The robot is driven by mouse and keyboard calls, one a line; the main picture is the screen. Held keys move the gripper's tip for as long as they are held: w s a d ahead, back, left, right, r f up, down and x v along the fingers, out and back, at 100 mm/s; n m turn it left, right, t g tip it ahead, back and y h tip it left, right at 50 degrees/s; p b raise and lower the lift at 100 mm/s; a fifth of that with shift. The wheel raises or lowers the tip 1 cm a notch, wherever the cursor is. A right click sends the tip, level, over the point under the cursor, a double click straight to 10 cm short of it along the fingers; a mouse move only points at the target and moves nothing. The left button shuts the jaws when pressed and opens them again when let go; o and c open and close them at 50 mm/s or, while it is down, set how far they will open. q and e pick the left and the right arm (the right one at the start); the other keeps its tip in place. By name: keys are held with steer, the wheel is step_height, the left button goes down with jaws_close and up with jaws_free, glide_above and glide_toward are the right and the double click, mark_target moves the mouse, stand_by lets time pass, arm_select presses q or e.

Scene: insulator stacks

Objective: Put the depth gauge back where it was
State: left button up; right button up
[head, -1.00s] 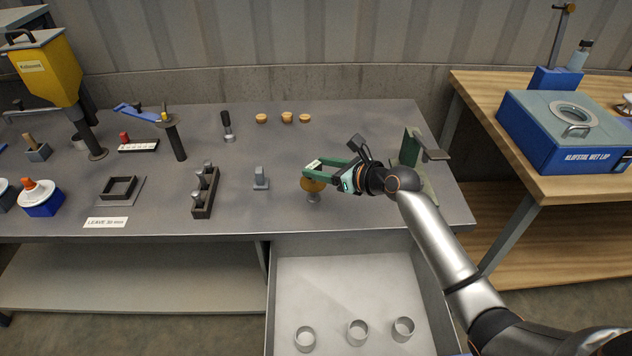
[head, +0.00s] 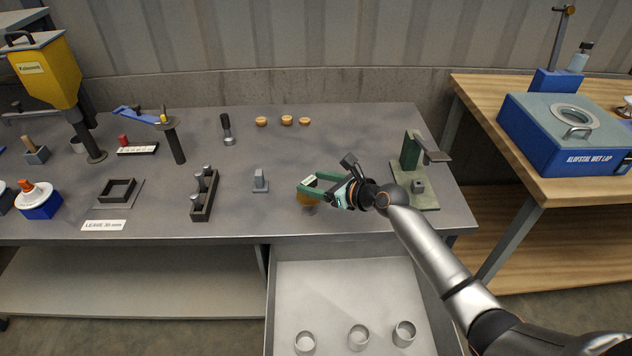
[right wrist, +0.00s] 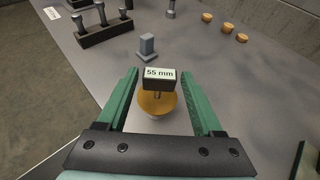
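The depth gauge has a dark block marked "55 mm" (right wrist: 159,80) on a thin stem above a round orange-brown part (right wrist: 157,103). In the head view the orange-brown part (head: 307,199) shows below my right gripper (head: 309,181), near the front of the grey table. In the right wrist view, the green fingers of my right gripper (right wrist: 159,74) stand on either side of the block, with a narrow gap on each side. The gripper looks open around the gauge. The gauge's foot is mostly hidden. My left gripper is not in view.
A small grey block (head: 260,182) stands left of the gauge, and a dark rack with pins (head: 204,196) farther left. A green stand (head: 411,152) is to the right. Orange knobs (head: 287,120) lie at the back. An open drawer (head: 345,287) holding cups is in front.

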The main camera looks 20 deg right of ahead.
steer(key=shift+o, duration=1)
steer(key=shift+s+d+r, duration=0.1)
steer(key=shift+s+r, duration=0.1)
steer(key=shift+r, duration=0.1)
steer(key=p+v, duration=0.1)
steer(key=v, duration=1)
steer(key=shift+s+p, duration=0.25)
steer(key=shift+p, duration=0.1)
steer(key=shift+d, duration=0.15)
